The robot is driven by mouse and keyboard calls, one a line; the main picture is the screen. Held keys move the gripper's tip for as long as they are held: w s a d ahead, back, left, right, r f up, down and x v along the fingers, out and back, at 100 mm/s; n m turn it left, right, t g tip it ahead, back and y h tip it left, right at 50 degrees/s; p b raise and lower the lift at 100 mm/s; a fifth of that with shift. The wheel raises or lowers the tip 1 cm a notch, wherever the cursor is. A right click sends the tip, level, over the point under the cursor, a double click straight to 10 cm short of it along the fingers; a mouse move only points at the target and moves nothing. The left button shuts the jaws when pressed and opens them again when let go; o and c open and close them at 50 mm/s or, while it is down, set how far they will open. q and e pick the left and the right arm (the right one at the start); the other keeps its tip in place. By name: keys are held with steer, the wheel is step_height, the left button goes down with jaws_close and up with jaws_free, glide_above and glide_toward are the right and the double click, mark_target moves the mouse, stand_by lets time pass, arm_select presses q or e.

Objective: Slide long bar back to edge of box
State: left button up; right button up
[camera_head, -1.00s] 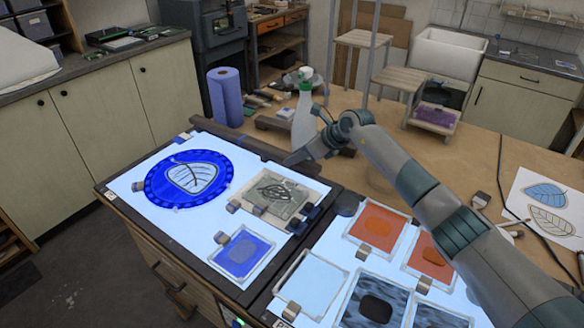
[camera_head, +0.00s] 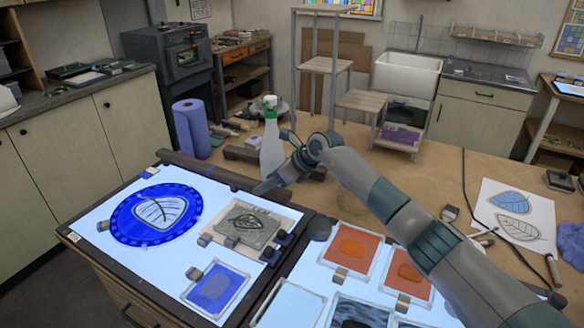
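The long dark bar (camera_head: 195,167) lies along the back edge of the left light box (camera_head: 88,238). Its left end is near the back left corner of the lit surface. My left gripper is out of view.
A spray bottle (camera_head: 271,145) stands just behind my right gripper, and a blue paper roll (camera_head: 190,130) stands behind the bar. A round blue leaf panel (camera_head: 128,222) and small painted glass panes lie on the lit surfaces. The table's middle is fairly clear.

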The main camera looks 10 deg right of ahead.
steer(key=b+v, duration=0.5)
steer(key=v, duration=1.1)
steer(key=shift+d+b, duration=0.3)
steer(key=shift+d, duration=0.1)
steer(key=shift+s+r, duration=0.1)
steer(key=shift+r, duration=0.05)
